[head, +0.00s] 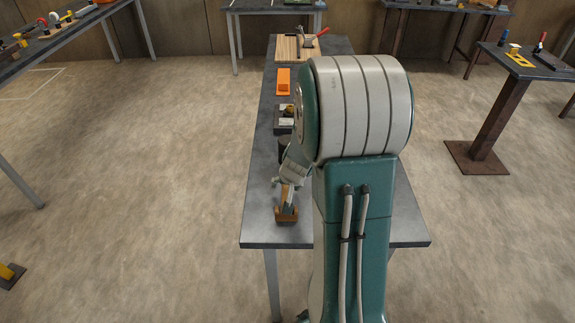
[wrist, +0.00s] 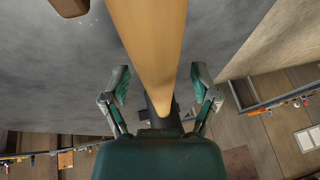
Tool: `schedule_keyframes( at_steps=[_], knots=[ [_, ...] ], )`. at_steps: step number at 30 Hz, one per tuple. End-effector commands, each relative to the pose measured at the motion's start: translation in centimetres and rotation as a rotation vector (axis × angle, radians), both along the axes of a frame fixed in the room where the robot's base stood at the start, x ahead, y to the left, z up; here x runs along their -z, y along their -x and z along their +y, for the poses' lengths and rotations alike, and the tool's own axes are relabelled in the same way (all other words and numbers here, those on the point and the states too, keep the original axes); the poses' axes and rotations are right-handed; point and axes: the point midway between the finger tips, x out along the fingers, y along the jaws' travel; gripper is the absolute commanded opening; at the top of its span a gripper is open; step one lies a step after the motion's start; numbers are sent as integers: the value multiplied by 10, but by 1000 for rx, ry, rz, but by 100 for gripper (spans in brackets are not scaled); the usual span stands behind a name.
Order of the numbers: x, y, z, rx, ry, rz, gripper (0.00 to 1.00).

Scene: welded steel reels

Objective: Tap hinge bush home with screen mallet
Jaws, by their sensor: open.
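The mallet shows in the head view near the table's front left corner, with a brown head (head: 286,216) low down and a short handle (head: 287,197) rising from it. In the head view my gripper (head: 287,183) is small and partly merged with the handle. I cannot pick out the hinge bush.
The grey table (head: 262,228) runs away from me. Along its left side stand a dark tray (head: 284,128) with small parts, an orange block (head: 283,80) and a wooden board (head: 289,47) with tools. My arm hides much of the right side. Other tables stand around.

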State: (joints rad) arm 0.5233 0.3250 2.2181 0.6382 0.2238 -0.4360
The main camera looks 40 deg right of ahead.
Motion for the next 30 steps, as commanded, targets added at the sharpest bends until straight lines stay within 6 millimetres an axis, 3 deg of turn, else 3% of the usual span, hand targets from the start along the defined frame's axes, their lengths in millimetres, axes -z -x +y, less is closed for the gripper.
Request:
schedule_keyframes(
  at_steps=[1, 3, 6, 14, 30],
  knots=[
    [0, 0, 0, 0, 0, 0, 69],
    [0, 0, 0, 0, 0, 0, 38],
    [0, 0, 0, 0, 0, 0, 0],
    [-3, -1, 0, -2, 2, -3, 0],
    [-39, -1, 0, -1, 2, -5, 0]
  ],
)
